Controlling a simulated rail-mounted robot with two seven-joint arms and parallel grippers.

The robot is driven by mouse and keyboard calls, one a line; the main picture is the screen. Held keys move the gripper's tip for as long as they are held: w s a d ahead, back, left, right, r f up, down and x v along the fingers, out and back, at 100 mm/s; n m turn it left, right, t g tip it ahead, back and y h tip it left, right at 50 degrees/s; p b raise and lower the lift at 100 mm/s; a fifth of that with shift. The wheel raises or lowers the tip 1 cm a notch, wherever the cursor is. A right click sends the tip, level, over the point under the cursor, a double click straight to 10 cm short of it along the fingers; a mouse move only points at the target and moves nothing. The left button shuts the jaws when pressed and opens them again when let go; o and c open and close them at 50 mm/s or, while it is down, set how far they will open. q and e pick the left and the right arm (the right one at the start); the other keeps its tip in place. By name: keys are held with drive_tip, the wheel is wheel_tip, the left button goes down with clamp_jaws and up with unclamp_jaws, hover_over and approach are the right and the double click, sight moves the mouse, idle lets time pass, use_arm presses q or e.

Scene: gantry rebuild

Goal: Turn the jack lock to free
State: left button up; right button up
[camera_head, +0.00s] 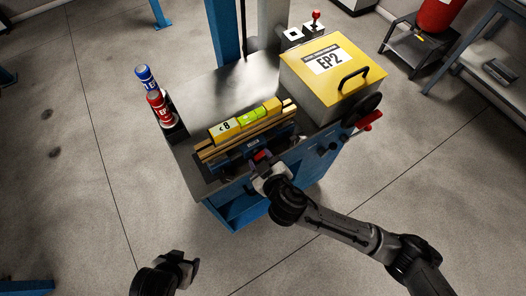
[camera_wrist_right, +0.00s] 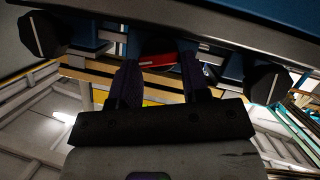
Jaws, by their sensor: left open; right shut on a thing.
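A red handle (camera_wrist_right: 157,60), apparently the jack lock, sits on the front of the blue jack unit (camera_head: 252,146). In the head view only a little of its red (camera_head: 261,155) shows above my gripper. My right gripper (camera_head: 262,167) is shut on this handle. In the right wrist view its two dark fingers (camera_wrist_right: 158,72) stand on either side of the red. The handle's markings and exact angle are hidden. My left gripper (camera_head: 180,266) is open and empty, low over the floor at the lower left, away from the cart.
The jack unit stands on a metal-topped blue cart (camera_head: 238,92). A yellow level (camera_head: 245,119) lies on top of it. A yellow EP2 box (camera_head: 333,66) stands to the right, with a red lever (camera_head: 368,121) beside it. Blue (camera_head: 147,77) and red (camera_head: 160,107) cans stand at left.

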drive_tip(key=shift+n, duration=0.5)
drive_tip(key=o, duration=0.9)
drive_tip(key=shift+f, duration=0.1)
